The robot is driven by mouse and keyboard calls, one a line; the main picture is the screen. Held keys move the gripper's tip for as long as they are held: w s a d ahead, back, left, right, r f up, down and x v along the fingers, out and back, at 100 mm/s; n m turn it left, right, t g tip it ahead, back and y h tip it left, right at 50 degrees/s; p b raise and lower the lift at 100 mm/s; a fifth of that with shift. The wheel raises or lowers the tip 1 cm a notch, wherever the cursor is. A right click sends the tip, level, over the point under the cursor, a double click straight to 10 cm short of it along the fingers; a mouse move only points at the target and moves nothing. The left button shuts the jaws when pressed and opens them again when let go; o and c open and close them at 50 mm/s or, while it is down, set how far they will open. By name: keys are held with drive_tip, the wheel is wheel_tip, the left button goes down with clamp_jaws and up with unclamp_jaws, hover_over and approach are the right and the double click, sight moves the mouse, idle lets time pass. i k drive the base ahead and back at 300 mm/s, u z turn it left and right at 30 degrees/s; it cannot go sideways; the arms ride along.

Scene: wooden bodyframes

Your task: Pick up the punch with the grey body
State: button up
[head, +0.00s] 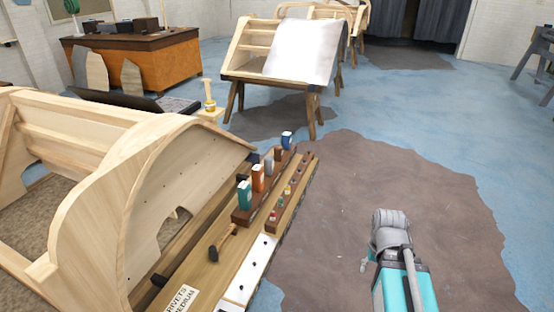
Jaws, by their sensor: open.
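A wooden rack (272,228) on the bench at centre left holds several small upright tools in a row, probably punches. A red-marked one (272,215) is at the near end, with green and yellow-marked ones (288,190) further back. They are too small for me to tell which has a grey body. My gripper (365,264) shows only as a small pale part left of my folded grey arm, low at the right. It is open, and nothing shows in it. It is apart from the rack, to its right and nearer the camera.
A hammer (222,243) lies on the bench. A curved wooden bodyframe (110,190) rises at left. Brown and blue floor is clear to the right.

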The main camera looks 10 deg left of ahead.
sight(268, 161)
drive_tip(key=u, duration=0.3)
drive_tip(key=i, duration=1.15)
drive_tip(key=u, duration=0.55)
